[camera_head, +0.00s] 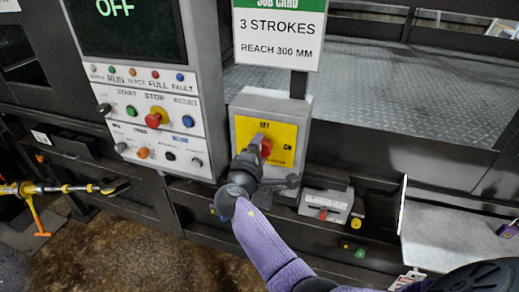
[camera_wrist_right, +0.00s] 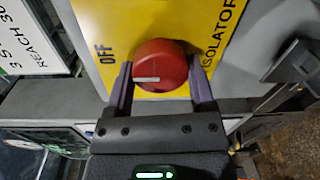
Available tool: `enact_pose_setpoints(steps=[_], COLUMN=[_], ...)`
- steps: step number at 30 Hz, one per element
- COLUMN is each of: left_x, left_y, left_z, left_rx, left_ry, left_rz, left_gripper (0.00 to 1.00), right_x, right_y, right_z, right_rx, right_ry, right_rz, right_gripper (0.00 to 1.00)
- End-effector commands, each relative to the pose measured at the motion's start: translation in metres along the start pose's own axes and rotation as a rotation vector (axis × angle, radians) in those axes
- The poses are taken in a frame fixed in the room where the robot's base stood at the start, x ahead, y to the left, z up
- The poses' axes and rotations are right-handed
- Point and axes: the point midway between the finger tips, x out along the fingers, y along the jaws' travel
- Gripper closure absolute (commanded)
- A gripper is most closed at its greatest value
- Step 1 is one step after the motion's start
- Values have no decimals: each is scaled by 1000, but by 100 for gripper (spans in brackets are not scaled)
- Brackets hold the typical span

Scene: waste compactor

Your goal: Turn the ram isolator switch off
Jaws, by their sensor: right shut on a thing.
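The ram isolator switch is a red rotary knob (camera_head: 266,148) on a yellow plate (camera_head: 285,130) on a grey box, below the job card. The plate reads OFF at the top and ON at the right. In the right wrist view the red knob (camera_wrist_right: 165,62) sits between the two fingers of my right gripper (camera_wrist_right: 162,85), which is shut on it. The knob's white mark points left there, towards the side where OFF (camera_wrist_right: 105,52) is printed. My right gripper (camera_head: 256,153) hides part of the knob in the head view. My left gripper is not in view.
A control panel (camera_head: 158,90) with buttons and a display reading OFF stands left of the switch. A small grey box (camera_head: 326,203) with a red part lies at lower right. A yellow and black tool (camera_head: 70,188) sticks out at the left. A treaded metal plate (camera_head: 400,90) lies behind.

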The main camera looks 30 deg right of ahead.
Motion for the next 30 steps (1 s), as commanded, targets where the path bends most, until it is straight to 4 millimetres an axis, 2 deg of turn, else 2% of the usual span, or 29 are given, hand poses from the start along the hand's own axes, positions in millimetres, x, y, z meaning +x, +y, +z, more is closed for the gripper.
enact_pose_setpoints(steps=[5,6,10,17,20,30], left_x=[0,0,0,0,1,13], left_y=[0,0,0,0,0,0], left_z=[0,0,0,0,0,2], left_rx=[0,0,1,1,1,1], left_ry=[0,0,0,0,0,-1], left_rz=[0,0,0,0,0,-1], left_gripper=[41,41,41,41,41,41], right_x=[0,0,0,-1,-9,-82], right_y=[0,0,0,0,-1,-3], right_z=[0,0,0,0,-1,-1], right_rx=[-2,-2,-1,-1,0,0], right_ry=[0,0,0,0,3,2], right_rz=[1,1,1,1,0,-1], right_gripper=[89,28,1,0,0,0])
